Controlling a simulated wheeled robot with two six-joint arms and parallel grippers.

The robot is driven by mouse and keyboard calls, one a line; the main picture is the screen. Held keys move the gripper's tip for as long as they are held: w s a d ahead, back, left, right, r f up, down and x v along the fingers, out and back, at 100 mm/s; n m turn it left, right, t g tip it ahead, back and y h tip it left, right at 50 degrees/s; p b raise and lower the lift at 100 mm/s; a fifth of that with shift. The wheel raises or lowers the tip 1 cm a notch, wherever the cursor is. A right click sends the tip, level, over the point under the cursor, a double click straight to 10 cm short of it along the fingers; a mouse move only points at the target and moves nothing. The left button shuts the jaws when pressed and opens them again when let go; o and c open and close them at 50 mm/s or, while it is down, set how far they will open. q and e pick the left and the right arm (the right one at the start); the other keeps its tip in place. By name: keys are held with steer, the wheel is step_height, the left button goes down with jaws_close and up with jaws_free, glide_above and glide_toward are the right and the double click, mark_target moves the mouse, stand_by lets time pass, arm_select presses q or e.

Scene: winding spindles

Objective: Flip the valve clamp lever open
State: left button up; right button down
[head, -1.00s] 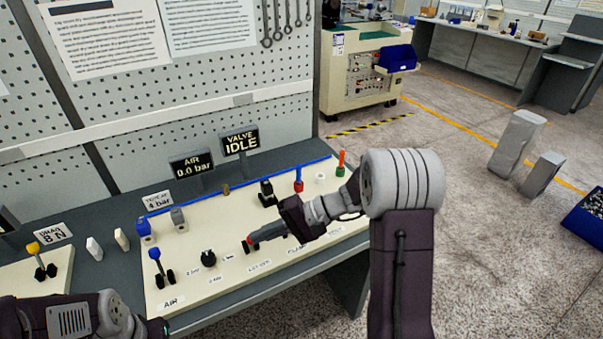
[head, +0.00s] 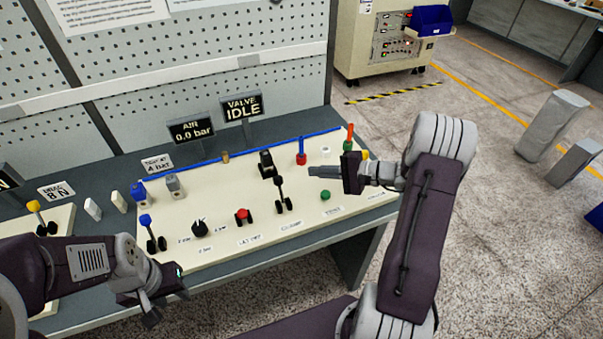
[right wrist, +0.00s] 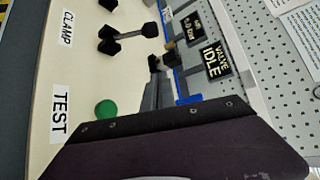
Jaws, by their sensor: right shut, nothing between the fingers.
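The clamp lever (head: 280,193) is a black lever with a dark knob, standing roughly upright between two black pivot blocks above the CLAMP label (head: 291,226). It also shows at the top of the right wrist view (right wrist: 128,36). My right gripper (head: 311,171) is shut and empty, a little right of and behind the lever knob, apart from it in the picture. Its fingers show in the right wrist view (right wrist: 155,85). My left gripper (head: 168,298) hangs over the panel's front left edge; its jaw gap is unclear. The VALVE sign (head: 242,107) reads IDLE.
A blue-knobbed lever (head: 148,232) is near my left gripper.

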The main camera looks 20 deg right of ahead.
mark_target(278, 181)
steer(key=p+x, duration=0.1)
steer(key=x, duration=0.8)
steer(key=shift+a, duration=0.2)
steer(key=s, duration=0.1)
steer(key=s+a+r+p, duration=0.1)
steer(key=s, duration=0.1)
steer(key=shift+a+r, duration=0.15)
steer(key=shift+r, duration=0.15)
steer(key=shift+s+a, duration=0.1)
steer(key=shift+s, duration=0.15)
steer(key=shift+w, duration=0.1)
